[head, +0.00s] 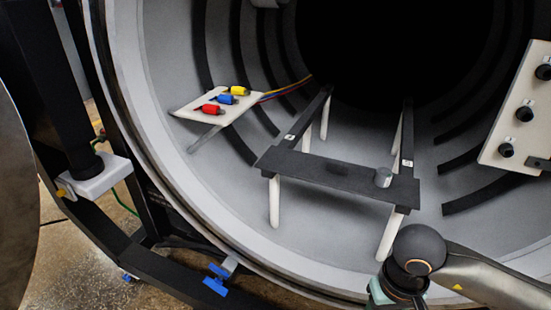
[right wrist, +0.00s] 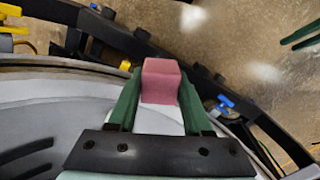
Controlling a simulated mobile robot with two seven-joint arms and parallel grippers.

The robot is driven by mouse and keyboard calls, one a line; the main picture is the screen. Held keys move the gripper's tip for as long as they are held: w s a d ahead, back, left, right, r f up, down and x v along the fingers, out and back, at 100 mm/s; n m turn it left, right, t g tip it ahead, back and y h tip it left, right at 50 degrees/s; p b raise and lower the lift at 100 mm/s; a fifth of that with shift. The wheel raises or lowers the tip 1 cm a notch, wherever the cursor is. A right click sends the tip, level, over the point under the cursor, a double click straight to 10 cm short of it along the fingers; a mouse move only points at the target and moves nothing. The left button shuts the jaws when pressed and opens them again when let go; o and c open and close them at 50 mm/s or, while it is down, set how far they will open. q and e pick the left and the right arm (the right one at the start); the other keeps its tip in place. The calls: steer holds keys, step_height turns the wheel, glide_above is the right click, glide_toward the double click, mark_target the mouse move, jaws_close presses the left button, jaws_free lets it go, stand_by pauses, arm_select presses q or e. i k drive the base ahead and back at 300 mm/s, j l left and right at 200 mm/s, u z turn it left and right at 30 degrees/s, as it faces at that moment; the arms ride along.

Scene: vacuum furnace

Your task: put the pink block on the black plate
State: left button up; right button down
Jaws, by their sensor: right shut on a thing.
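The pink block (right wrist: 160,82) shows in the right wrist view, held between the two green fingers of my right gripper (right wrist: 160,90), which is shut on it. In the head view my right arm comes in at the lower right, and the block is not visible there. The black plate (head: 325,177) lies across two dark rails inside the furnace chamber, up and left of my right wrist in the head view. My left gripper is not in view.
A white panel (head: 241,107) with red, blue and yellow connectors sits left of the plate. A white panel with black knobs (head: 515,115) is at the right. The round chamber rim (head: 200,215) curves below the plate. White posts (head: 275,203) hold up the rails.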

mark_target(294, 162)
steer(key=i+j, duration=0.35)
steer(key=i, duration=0.15)
steer(key=i+j, duration=0.4)
steer(key=i, duration=0.15)
